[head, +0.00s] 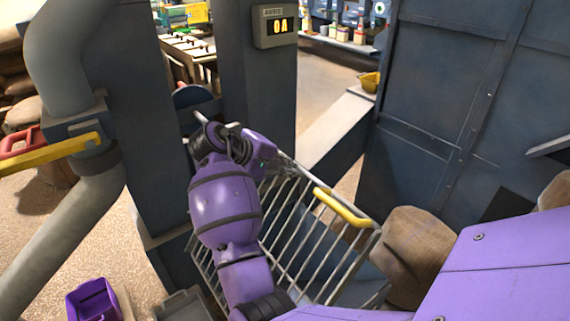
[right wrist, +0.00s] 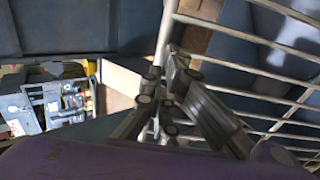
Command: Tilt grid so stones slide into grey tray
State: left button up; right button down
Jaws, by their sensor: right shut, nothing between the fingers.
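The metal grid (head: 300,232) sits tilted in the middle of the head view, with a yellow handle (head: 343,207) on its right edge. My right gripper (head: 203,120) is at the grid's far left corner, partly hidden by my arm. It is shut and empty. In the right wrist view its fingers (right wrist: 165,105) are close beside the grid's bars (right wrist: 250,68); contact cannot be told. A brown stone-like lump (head: 415,252) is by the grid's right corner. A grey tray (head: 180,303) shows partly at the bottom edge. My left gripper is not in view.
A purple crate (head: 93,300) stands on the floor at lower left. A thick grey pipe (head: 62,60) and dark posts (head: 258,80) stand left of and behind the grid. A dark panelled wall (head: 450,90) is at right.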

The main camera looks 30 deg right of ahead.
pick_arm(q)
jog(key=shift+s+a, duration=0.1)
pick_arm(e)
jog(key=shift+d+f, duration=0.4)
jog(key=shift+d, duration=0.1)
jog(key=w+d+f+y+b, duration=0.2)
jog(key=d+f, duration=1.5)
jog(key=f, duration=0.1)
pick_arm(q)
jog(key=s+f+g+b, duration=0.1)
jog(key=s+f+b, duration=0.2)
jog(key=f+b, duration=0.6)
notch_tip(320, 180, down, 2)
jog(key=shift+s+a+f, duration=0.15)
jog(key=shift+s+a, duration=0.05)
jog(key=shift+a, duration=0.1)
pick_arm(e)
jog(key=d+f+y, duration=0.2)
jog(key=f, duration=0.8)
jog(key=w+d+f+y, duration=0.1)
jog(key=d+f+y, duration=0.1)
jog(key=f, duration=0.9)
jog(key=shift+d+g, duration=0.4)
jog(key=shift+d, duration=0.2)
jog(key=shift+f, duration=0.15)
